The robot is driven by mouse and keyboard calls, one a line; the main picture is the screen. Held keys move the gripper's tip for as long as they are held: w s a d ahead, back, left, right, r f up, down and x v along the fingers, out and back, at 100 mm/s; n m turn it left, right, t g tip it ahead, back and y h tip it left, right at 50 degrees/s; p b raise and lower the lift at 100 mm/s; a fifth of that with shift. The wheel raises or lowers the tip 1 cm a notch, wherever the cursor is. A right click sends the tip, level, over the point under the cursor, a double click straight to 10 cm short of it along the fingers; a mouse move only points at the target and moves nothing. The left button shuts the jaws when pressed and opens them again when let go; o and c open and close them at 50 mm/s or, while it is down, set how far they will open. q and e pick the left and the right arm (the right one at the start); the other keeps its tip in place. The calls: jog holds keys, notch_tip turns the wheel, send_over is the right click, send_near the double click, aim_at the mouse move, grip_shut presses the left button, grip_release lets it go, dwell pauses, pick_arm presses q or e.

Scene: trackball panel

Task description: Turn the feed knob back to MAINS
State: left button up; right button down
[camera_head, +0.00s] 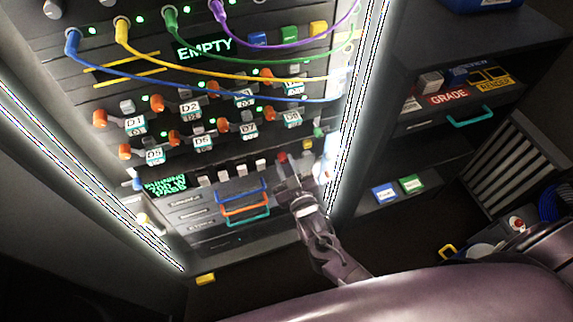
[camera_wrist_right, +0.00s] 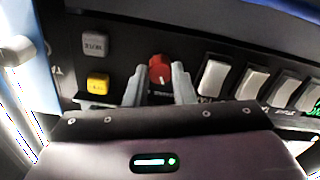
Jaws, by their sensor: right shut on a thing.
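The feed knob (camera_wrist_right: 160,70) is a round red knob with a pale pointer line, on the dark panel in the right wrist view. The line points roughly up in that view; the lettering around it is too small or covered to read. My right gripper (camera_wrist_right: 160,82) has a grey finger on each side of the knob and is shut on it. In the head view my right gripper (camera_head: 288,165) reaches the lower right of the panel, and a bit of red (camera_head: 282,157) shows by its fingers. My left gripper is not in view.
Beside the knob are a yellow button (camera_wrist_right: 97,83), a grey button (camera_wrist_right: 95,45) and several white rocker switches (camera_wrist_right: 213,78). Colored cables (camera_head: 220,80) hang across the upper panel. A bright light strip (camera_head: 350,110) runs along the panel's right edge. Drawers with colored handles (camera_head: 245,208) lie below.

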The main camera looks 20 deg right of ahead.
jog(key=c, duration=1.2)
grip_release()
jog(key=s, duration=0.7)
jog(key=shift+s, duration=0.4)
jog(key=shift+d, duration=0.1)
jog(key=s+d+f+g+p, duration=0.15)
jog(key=s+f+g, duration=0.3)
jog(key=f, duration=0.75)
jog(key=s+d+f+g, duration=0.2)
jog(key=s+f+g, duration=0.3)
jog(key=f, duration=0.7)
jog(key=s+d+f+g, duration=0.1)
jog(key=s+f, duration=0.3)
jog(key=s, duration=0.4)
jog(key=s+d+f+g+p, duration=0.1)
jog(key=s+f+g, duration=0.3)
jog(key=s, duration=0.4)
jog(key=s+d+f+m+g+p, duration=0.1)
jog(key=s+f, duration=0.3)
jog(key=s, duration=0.4)
jog(key=shift+s+d+g+h, duration=0.15)
jog(key=shift+d+g+h, duration=0.15)
jog(key=shift+d+g, duration=0.35)
